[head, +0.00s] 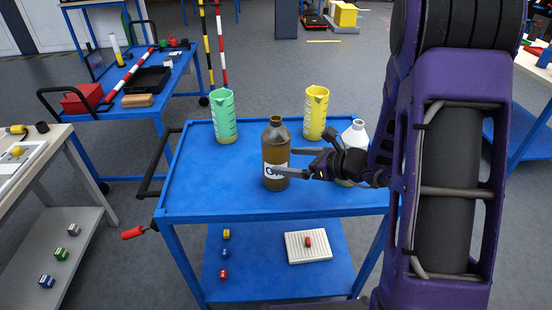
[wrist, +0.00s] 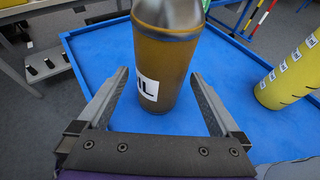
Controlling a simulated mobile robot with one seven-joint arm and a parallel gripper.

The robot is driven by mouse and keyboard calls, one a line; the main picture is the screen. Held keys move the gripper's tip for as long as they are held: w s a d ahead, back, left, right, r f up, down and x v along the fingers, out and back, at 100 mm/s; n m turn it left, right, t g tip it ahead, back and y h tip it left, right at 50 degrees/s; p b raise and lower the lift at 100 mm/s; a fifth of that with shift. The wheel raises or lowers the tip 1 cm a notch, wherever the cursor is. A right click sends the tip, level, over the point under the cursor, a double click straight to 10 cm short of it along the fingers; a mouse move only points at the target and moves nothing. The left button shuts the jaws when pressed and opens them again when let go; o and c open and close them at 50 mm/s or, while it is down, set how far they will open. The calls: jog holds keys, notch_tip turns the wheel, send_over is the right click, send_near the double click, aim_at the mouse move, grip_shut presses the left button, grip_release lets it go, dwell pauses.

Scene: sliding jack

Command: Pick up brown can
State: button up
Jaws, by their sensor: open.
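The brown can (head: 275,150) is a bottle-shaped container with a narrow neck and a white label. It stands upright on the top of a blue cart (head: 200,190). In the wrist view the brown can (wrist: 168,60) is ahead of and partly between my two open fingers, with a gap on each side; its top is cut off. My gripper (head: 290,162) reaches in from the right at the can's lower half. In the wrist view my gripper (wrist: 160,88) is open and holds nothing.
A green beaker (head: 224,115) stands left of the can and a yellow beaker (head: 315,112) behind it to the right. A white bottle (head: 355,135) is partly hidden behind my gripper. The cart's front left top is clear. Its black handle (head: 155,165) is at left.

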jog(key=x, duration=0.5)
jog(key=shift+w+r, duration=0.15)
jog(key=shift+c, duration=0.3)
grip_shut()
